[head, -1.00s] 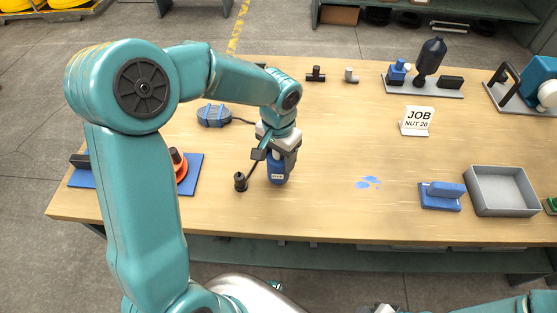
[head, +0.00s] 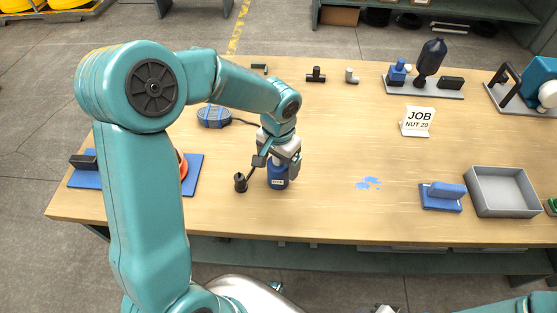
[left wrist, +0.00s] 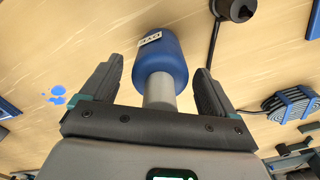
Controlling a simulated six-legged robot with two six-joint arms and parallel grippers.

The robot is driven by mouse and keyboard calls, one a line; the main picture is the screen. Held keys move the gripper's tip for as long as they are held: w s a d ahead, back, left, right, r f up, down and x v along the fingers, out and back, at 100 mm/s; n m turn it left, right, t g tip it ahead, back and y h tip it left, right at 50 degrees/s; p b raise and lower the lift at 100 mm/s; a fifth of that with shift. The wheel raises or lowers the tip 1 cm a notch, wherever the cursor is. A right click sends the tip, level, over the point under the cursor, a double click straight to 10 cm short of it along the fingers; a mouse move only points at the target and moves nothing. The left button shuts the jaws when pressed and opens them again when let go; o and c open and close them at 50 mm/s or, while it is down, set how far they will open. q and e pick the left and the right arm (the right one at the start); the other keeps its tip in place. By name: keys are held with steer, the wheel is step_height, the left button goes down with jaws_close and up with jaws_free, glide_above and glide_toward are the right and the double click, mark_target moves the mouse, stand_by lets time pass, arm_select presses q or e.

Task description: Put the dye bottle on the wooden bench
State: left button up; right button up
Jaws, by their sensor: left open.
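The dye bottle (head: 278,182) is blue with a white label and stands upright on the wooden bench (head: 330,215), left of the middle. My left gripper (head: 279,168) is over it from above. In the left wrist view the blue bottle (left wrist: 161,65) and its grey neck are between the two spread fingers (left wrist: 158,85). A gap shows on each side, so the fingers are open and not clamped on it. The gripper hides the bottle's top in the head view. My right gripper does not show clearly.
A black plug-like part (head: 240,182) on a cable stands just left of the bottle. A blue coil (head: 214,116) lies behind it. A blue stain (head: 368,183), a blue block (head: 441,196) and a grey tray (head: 502,190) are to the right. The bench middle is clear.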

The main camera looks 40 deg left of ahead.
arm_select(q)
step_height(320, 180, up, 12)
steer(key=shift+r+p, duration=0.1)
steer(key=shift+p, duration=0.35)
stand_by(0.4)
